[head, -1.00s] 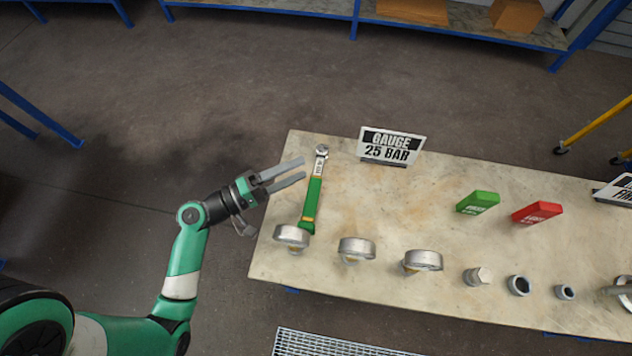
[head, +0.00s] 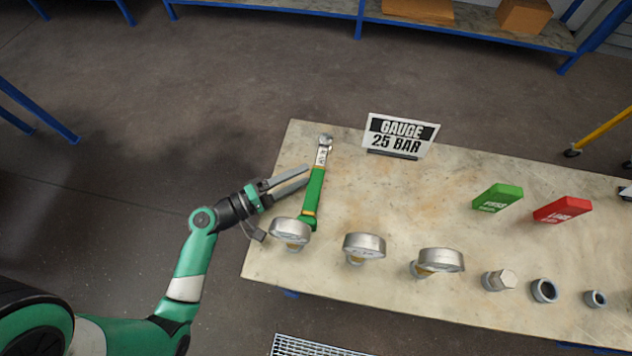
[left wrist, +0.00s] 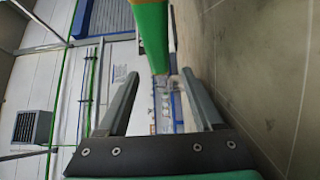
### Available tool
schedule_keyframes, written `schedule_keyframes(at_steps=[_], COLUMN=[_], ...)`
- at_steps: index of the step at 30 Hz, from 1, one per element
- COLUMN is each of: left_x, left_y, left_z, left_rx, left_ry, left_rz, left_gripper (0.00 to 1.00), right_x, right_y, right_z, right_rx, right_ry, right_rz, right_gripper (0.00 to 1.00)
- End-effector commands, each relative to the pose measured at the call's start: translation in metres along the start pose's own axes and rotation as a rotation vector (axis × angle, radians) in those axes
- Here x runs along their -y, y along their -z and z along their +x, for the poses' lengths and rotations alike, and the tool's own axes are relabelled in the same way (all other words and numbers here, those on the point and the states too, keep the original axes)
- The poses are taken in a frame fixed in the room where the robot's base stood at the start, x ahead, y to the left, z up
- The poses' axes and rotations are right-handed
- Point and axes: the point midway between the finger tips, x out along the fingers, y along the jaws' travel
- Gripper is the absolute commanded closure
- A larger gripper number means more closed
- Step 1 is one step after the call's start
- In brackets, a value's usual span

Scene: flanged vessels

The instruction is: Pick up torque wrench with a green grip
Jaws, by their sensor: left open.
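The torque wrench with a green grip (head: 314,193) lies on the table's left part, its metal head toward the sign and its grip end near the leftmost gauge. My left gripper (head: 306,176) is open and beside the left of the wrench, fingertips at the upper part of the grip. In the left wrist view the green grip (left wrist: 153,32) shows at the top, between the two spread fingers of the gripper (left wrist: 160,75) and ahead of them. I cannot tell whether the fingers touch it. My right gripper is not in view.
The table (head: 390,190) has a row of gauges (head: 363,248) and fittings (head: 499,280) along its near side. A "GAUGE 25 BAR" sign (head: 399,136) stands at the back. A green block (head: 497,198) and a red block (head: 563,210) lie right. The middle is clear.

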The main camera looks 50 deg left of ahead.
Motion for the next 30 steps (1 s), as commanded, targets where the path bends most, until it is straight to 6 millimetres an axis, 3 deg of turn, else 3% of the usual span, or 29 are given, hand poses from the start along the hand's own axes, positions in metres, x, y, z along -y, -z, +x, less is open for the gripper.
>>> schedule_keyframes(at_steps=[9, 18, 27, 29, 30], left_x=[0.000, -0.001, -0.001, -0.001, -0.001], left_y=[-0.001, 0.000, 0.000, 0.000, 0.000], left_z=[0.051, 0.057, 0.057, 0.057, 0.057], left_rx=[0.004, 0.000, 0.000, 0.000, 0.000], left_ry=[-0.002, -0.001, -0.001, -0.001, -0.001], left_rz=[0.002, 0.001, 0.001, 0.001, 0.001], left_gripper=[0.32, 0.34, 0.88, 0.99, 1.00], right_x=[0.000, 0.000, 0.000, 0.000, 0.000], right_y=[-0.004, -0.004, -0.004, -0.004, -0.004], right_z=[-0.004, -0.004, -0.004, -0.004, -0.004], right_rx=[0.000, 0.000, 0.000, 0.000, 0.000], right_ry=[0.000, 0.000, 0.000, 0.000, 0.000], right_rz=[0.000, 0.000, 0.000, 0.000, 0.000], right_gripper=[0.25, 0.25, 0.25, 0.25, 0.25])
